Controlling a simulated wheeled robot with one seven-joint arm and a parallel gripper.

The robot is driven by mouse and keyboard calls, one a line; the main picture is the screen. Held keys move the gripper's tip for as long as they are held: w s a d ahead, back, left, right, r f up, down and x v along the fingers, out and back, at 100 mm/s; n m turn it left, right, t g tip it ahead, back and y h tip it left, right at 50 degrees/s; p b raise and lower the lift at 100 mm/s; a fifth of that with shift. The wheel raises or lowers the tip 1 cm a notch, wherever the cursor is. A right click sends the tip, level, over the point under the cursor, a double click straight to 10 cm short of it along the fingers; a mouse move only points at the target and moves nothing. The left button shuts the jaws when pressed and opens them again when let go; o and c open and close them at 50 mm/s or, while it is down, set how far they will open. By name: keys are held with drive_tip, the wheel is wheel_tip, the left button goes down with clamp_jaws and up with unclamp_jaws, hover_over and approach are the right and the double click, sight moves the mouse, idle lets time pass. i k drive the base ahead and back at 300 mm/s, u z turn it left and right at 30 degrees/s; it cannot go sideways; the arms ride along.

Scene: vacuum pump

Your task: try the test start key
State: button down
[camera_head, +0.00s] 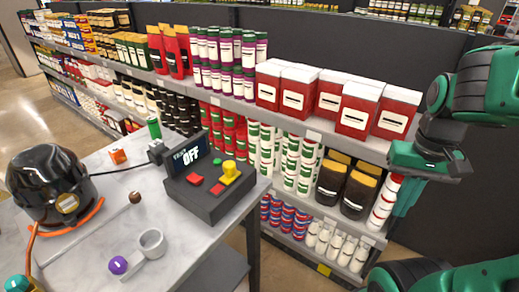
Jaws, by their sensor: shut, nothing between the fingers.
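A dark control box (215,200) sits near the right edge of the marble-topped table. Its tilted display (189,157) reads "OFF", under a smaller line I cannot read surely. On its top are a small green key (217,161), a raised yellow knob or key (230,172), and two red keys, one left (195,179) and one nearer the front (217,189). I cannot read which is the test start key. A black, glossy domed machine (45,170) stands at the left. My gripper (404,205) is shut and empty, pointing down, far right of the box and touching nothing I can see.
On the table lie a grey cup-like part (151,243), a purple ball (118,265), a brown ball (135,197) on a rod, an orange block (118,156) and a green cylinder (153,128). Stocked shelves (300,125) stand behind. Open floor separates table and gripper.

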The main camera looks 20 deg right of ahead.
sight(216, 162)
drive_tip(key=z, duration=0.95)
drive_tip(key=k, duration=1.4)
drive_tip(key=u, duration=0.55)
drive_tip(key=i, duration=1)
